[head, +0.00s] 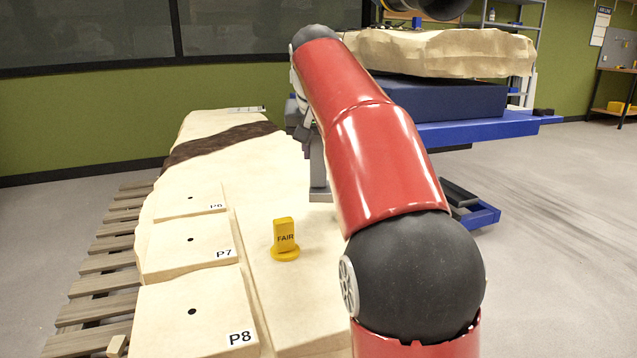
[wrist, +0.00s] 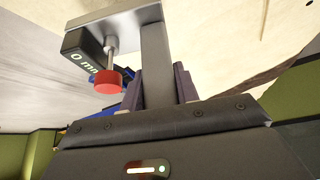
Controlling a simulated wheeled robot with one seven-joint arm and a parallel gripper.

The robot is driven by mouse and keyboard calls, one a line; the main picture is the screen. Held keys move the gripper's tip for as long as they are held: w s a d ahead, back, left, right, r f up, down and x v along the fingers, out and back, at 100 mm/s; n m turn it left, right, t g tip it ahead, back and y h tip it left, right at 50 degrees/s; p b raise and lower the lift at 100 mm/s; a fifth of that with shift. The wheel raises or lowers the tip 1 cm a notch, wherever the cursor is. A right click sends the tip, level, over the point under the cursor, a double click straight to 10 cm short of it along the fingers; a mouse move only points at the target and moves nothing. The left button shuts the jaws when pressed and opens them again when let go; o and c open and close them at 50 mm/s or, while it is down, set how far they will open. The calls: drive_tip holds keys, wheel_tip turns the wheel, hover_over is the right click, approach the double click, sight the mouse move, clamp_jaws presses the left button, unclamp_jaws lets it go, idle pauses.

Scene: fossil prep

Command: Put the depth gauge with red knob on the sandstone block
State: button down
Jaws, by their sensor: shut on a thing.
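The depth gauge (wrist: 155,45) has a grey metal post and crossbar, a dark display reading 0 mm and a red knob (wrist: 108,82). My gripper (wrist: 158,85) is shut on its post, one finger on each side. In the head view the gauge's grey post and foot (head: 319,194) show just left of my red arm, over the pale stone. I cannot tell whether the foot touches it. My arm hides most of the gripper there. A long cream stone block (head: 215,125) lies on a wooden pallet; another cream block (head: 440,52) lies on a blue lift table. Neither is labelled sandstone.
Raised pads marked P6 (head: 190,200), P7 (head: 188,248) and P8 (head: 190,320) line the near block's left side. A yellow FAIR marker (head: 285,238) stands right of them. A dark band (head: 220,142) crosses the block. Open floor lies at the right.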

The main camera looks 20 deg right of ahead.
sight(318, 160)
drive_tip(key=shift+f+b, duration=0.85)
drive_tip(key=shift+f, duration=1.4)
drive_tip(key=c, duration=1)
unclamp_jaws()
drive_tip(key=shift+f, duration=0.1)
drive_tip(key=shift+c, duration=0.2)
drive_tip(key=shift+r, duration=0.25)
drive_tip(key=p+v, duration=0.3)
drive_tip(key=v, duration=0.8)
drive_tip(key=shift+s+r, duration=0.2)
drive_tip(key=shift+r, duration=0.15)
